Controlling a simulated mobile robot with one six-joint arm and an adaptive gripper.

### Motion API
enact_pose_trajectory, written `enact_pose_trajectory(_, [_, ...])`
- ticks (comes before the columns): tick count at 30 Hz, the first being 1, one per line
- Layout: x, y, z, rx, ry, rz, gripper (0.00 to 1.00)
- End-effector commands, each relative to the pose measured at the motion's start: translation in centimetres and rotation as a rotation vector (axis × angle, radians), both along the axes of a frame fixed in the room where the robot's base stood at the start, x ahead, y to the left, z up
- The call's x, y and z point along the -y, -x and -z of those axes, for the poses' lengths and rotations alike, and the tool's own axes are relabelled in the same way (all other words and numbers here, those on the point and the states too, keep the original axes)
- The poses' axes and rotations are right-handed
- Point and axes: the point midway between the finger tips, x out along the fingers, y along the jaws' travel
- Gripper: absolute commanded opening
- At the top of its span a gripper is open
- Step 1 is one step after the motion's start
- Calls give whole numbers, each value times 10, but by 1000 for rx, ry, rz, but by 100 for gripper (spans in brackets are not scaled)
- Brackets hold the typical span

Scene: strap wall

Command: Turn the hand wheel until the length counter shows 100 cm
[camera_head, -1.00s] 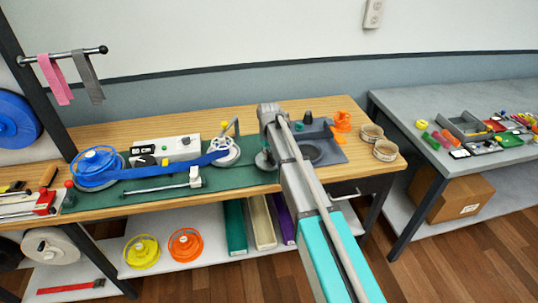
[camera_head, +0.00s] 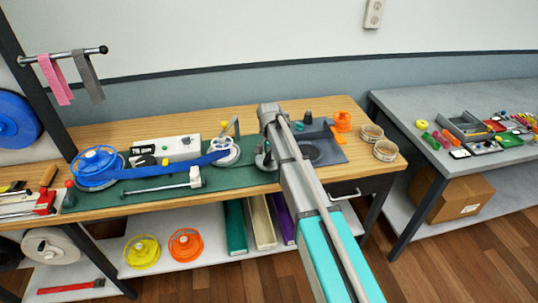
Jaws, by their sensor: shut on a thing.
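The length counter (camera_head: 144,150) is a small dark display on the front of a white box; its digits are small and seem to read in the seventies of cm, the last digit unclear. A blue strap (camera_head: 165,170) runs from a blue reel (camera_head: 95,167) on the left to a white wheel (camera_head: 226,153) on the right. My gripper (camera_head: 265,157) is shut beside a dark grey round part, right of the white wheel. My arm covers much of this spot, so the hand wheel and the jaws' hold on it are largely hidden.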

Motion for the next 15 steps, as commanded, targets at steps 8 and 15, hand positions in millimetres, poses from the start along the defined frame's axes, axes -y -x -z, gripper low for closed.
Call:
enact_pose_trajectory(8, [0,0,0,0,0,158,0])
enact_pose_trajectory(15, [0,0,0,0,0,213,0])
